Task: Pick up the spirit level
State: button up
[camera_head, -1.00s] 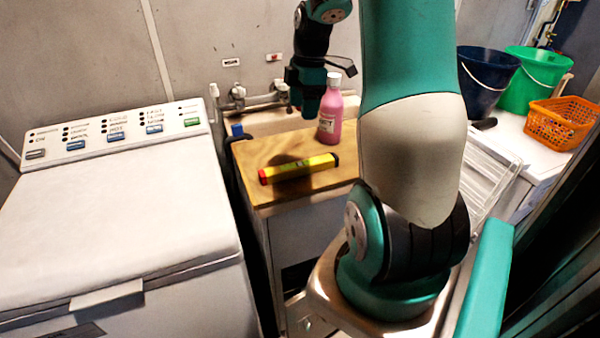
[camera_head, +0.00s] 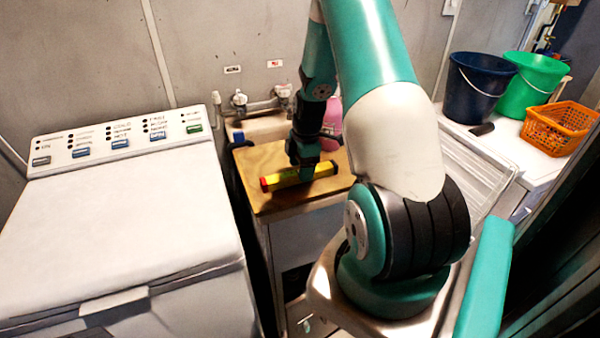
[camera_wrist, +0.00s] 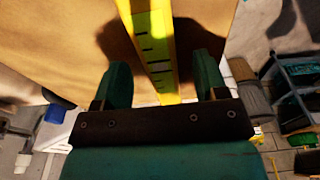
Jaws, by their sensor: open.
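The spirit level (camera_head: 283,180) is a yellow bar with red and dark ends, lying on the wooden top (camera_head: 262,163) of a small cabinet. In the wrist view the spirit level (camera_wrist: 150,35) runs up between the two fingers of my gripper (camera_wrist: 163,82), with room on either side. My gripper (camera_head: 306,177) is open and stands over the middle of the level, hiding part of it in the head view. The fingers do not seem to press on it.
A pink bottle (camera_head: 331,117) stands at the back, partly hidden by my arm. A white washing machine (camera_head: 120,225) is on the left. A dark blue bucket (camera_head: 476,88), a green bucket (camera_head: 530,82) and an orange basket (camera_head: 560,127) are on the right.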

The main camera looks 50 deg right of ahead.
jog(key=shift+w+a+f, duration=0.1)
jog(key=shift+f, duration=0.95)
jog(key=c, duration=1.1)
jog(key=shift+r, duration=0.2)
